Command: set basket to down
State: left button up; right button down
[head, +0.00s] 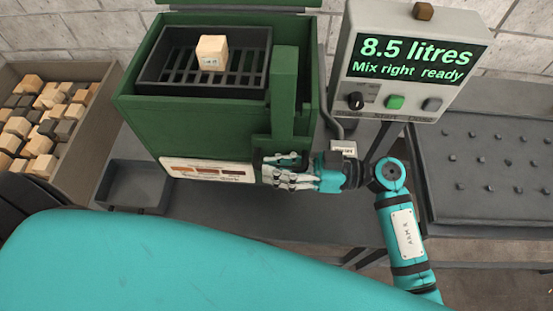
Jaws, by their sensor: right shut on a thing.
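A dark slotted basket (165,75) sits inside the open top of a green machine (135,125). A pale wooden cube (212,52) rests on the basket's slats. A green upright lever (284,88) stands at the basket's right, and its lower part runs down the machine's front right corner. My right gripper (272,170) is at that lower end, shut on the lever's handle; its fingers hide most of the handle. My left gripper is not in view.
A grey control box (405,110) reads "8.5 litres, Mix right ready", with a knob and buttons. A crate of wooden blocks (105,72) stands at left, near an empty dark tray (133,190). A dark studded panel (495,205) lies at right.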

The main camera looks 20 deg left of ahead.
notch_tip(320, 180, down, 12)
jog(key=b, duration=0.3)
jog(key=shift+s+d, duration=0.1)
jog(key=c, duration=1.6)
grip_release()
jog(key=shift+f, duration=0.1)
jog(key=shift+o, duration=0.2)
jog(key=shift+f, duration=0.1)
jog(key=v, duration=1.2)
jog(key=shift+r, duration=0.5)
